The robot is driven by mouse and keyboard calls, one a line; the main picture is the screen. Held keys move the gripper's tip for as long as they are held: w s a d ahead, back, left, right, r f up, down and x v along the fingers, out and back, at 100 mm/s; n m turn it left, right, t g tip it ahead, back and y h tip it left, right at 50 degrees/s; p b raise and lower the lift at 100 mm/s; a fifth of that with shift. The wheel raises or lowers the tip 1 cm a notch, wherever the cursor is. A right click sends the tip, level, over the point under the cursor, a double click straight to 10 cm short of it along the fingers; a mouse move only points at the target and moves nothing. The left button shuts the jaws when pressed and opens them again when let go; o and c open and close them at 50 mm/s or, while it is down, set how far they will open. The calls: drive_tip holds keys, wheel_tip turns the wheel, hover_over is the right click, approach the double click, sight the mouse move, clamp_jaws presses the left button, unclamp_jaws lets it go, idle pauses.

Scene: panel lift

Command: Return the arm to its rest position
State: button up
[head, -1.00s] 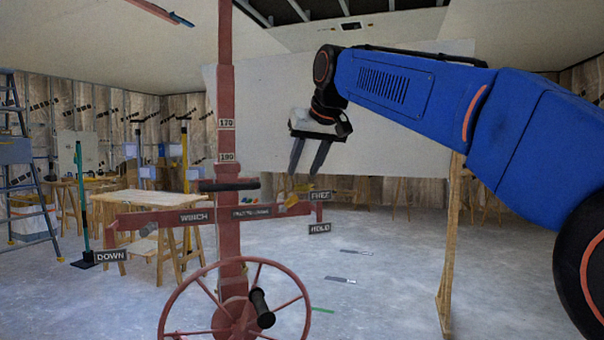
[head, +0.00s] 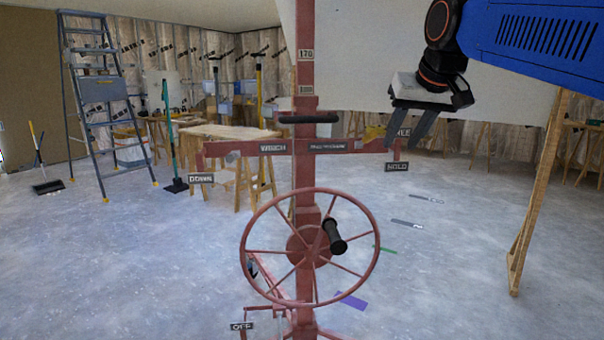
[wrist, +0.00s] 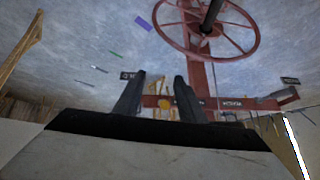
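My blue arm (head: 545,45) reaches in from the upper right in the head view. My gripper (head: 412,130) hangs with its two dark fingers pointing down and spread apart, with nothing between them. In the head view it overlaps the right end of the red lift's crossbar, near the HOLD label (head: 397,167); I cannot tell whether it touches. In the wrist view both fingers (wrist: 156,98) show apart, with the crossbar and a yellow part (wrist: 165,104) seen between them.
The red panel lift has a mast (head: 306,150), a spoked handwheel (head: 262,205) with a black knob, and a DOWN label (head: 201,179). A pale panel (head: 375,60) is behind my gripper. A wooden prop (head: 535,190) stands right. A stepladder (head: 100,100) stands left. Open floor lies around.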

drive_tip(key=s+d+f, duration=0.1)
drive_tip(key=s+f, duration=0.7)
drive_tip(key=f, duration=0.3)
drive_tip(key=s+d+f+g, duration=0.1)
drive_tip(key=s+f, duration=0.8)
drive_tip(key=f, duration=0.3)
drive_tip(key=s+d+f+g, duration=0.1)
drive_tip(key=s+d+f, duration=0.1)
drive_tip(key=s+f, duration=0.7)
wheel_tip(320, 180, down, 3)
drive_tip(key=shift+f+h, duration=0.1)
drive_tip(key=shift+h, duration=0.3)
